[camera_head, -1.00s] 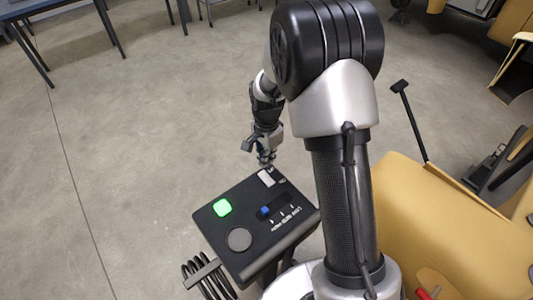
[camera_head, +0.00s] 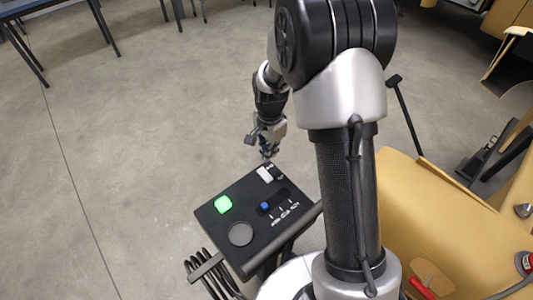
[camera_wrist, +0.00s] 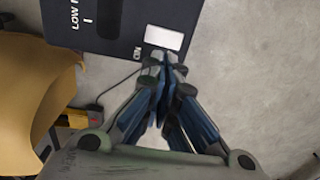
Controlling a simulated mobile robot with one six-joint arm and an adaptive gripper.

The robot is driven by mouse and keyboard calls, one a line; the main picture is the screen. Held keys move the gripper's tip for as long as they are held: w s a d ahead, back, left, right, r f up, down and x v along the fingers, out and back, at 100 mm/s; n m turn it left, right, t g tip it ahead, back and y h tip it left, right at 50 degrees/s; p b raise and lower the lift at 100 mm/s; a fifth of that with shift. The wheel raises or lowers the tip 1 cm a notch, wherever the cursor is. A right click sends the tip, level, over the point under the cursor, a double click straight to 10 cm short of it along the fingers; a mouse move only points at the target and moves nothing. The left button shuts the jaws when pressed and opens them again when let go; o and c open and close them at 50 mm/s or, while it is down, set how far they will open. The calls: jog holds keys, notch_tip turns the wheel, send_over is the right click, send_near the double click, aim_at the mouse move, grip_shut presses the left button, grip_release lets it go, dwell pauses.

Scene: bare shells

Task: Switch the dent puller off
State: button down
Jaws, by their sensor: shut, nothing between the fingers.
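A blue slider knob (camera_head: 265,206) and a grey round disc (camera_head: 240,234) are on the same face. My gripper (camera_head: 267,157) is shut and empty, pointing down by the far edge. In the wrist view its fingertips (camera_wrist: 164,62) are close to the switch; I cannot tell whether they touch.
A coiled dark cable (camera_head: 203,274) hangs at the box's lower left. A yellow car body panel (camera_head: 430,200) with a red-handled tool (camera_head: 422,286) stands to the right. Bare concrete floor (camera_head: 150,130) lies open to the left. Table legs (camera_head: 100,25) stand at the upper left.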

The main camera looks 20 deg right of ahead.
notch_tip(320, 180, up, 11)
jog(key=s+p, duration=0.1)
jog(key=shift+s+d+f, duration=0.2)
jog(key=shift+d, duration=0.05)
dwell(0.3)
